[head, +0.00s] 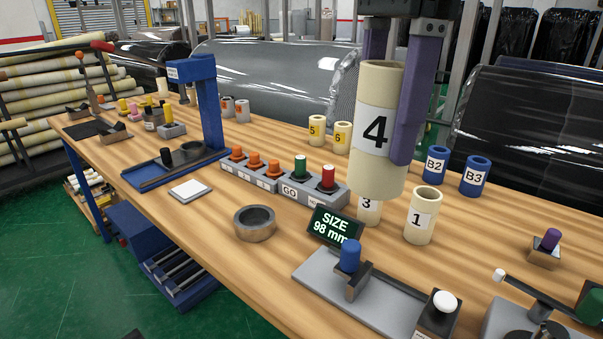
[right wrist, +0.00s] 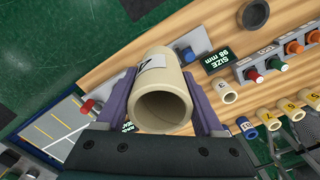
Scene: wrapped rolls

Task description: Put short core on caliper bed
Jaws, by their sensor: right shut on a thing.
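My right gripper (head: 384,118) is shut on a cream core labelled 4 (head: 376,175), which hangs upright between its purple fingers above the bench. In the right wrist view, the core (right wrist: 162,98) shows its open end between the fingers. The caliper bed (head: 385,305) is a grey plate at the front of the bench, with a blue knob (head: 350,255) and a white knob (head: 445,301). The held core is above and behind it, apart from it. A display reading SIZE 98 mm (head: 335,228) stands at its back left. My left gripper is not in view.
Core 1 (head: 422,215) and the partly hidden core 3 (head: 369,212) stand below the held core. Cores 5 (head: 317,130), 6 (head: 342,136), B2 (head: 436,165) and B3 (head: 476,176) stand farther back. A grey ring (head: 254,224) and button row (head: 285,178) lie left.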

